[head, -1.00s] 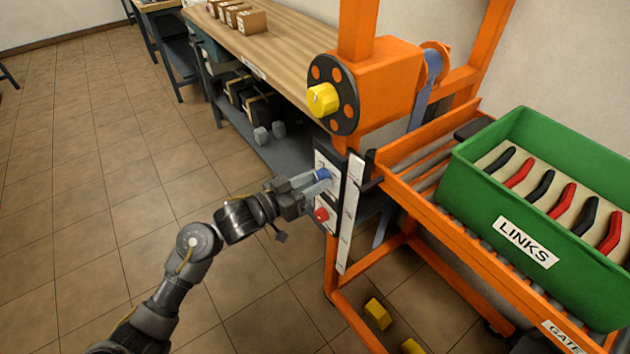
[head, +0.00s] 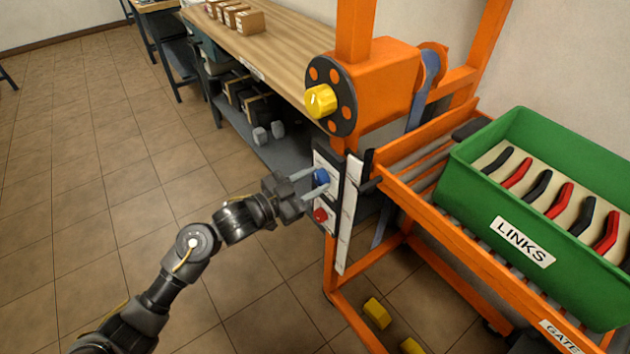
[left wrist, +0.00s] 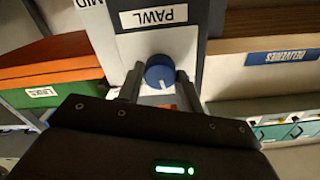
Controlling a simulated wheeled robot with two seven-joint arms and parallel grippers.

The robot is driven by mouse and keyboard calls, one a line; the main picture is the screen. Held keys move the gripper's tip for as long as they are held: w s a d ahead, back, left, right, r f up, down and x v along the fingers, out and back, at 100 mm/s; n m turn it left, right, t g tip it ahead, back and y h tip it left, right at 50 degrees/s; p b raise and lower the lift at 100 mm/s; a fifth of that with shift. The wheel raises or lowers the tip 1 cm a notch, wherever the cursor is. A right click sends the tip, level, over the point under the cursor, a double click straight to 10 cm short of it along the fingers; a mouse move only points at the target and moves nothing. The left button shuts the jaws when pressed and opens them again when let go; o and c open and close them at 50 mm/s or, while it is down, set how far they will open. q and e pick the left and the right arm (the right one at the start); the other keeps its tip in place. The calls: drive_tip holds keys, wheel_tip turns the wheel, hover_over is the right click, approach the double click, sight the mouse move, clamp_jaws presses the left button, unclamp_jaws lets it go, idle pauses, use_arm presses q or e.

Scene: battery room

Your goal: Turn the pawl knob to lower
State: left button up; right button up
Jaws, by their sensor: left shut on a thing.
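The pawl knob (head: 321,177) is a round blue knob on a white plate on the side of the orange stand. In the left wrist view the blue knob (left wrist: 160,72) sits below the PAWL label (left wrist: 153,16) and has a white pointer line near its lower edge. My left gripper (head: 313,180) is shut on the knob, one finger on each side. It also shows in the left wrist view (left wrist: 158,86). My right gripper is in neither view.
A red button (head: 320,215) sits just below the knob. A yellow knob (head: 321,101) is on the black disc above. A green LINKS bin (head: 480,205) stands on rollers at right. Yellow blocks (head: 377,313) lie on the floor. The floor at left is clear.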

use_arm(q)
drive_tip(key=shift+a+f+m, duration=0.1)
drive_tip(key=shift+f+m, duration=0.05)
drive_tip(key=shift+m, duration=0.75)
drive_tip(key=shift+w+m+b, duration=0.1)
drive_tip(key=shift+m+b, duration=0.25)
drive_tip(key=shift+m, duration=0.55)
drive_tip(key=m+b, duration=0.2)
drive_tip(key=m, duration=0.4)
drive_tip(key=shift+m+b, duration=0.5)
drive_tip(key=shift+m, duration=0.5)
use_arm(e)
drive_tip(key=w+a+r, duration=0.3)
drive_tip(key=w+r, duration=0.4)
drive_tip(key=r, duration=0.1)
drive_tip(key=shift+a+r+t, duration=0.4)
use_arm(q)
drive_tip(key=o, duration=1)
drive_tip(key=shift+a, duration=0.1)
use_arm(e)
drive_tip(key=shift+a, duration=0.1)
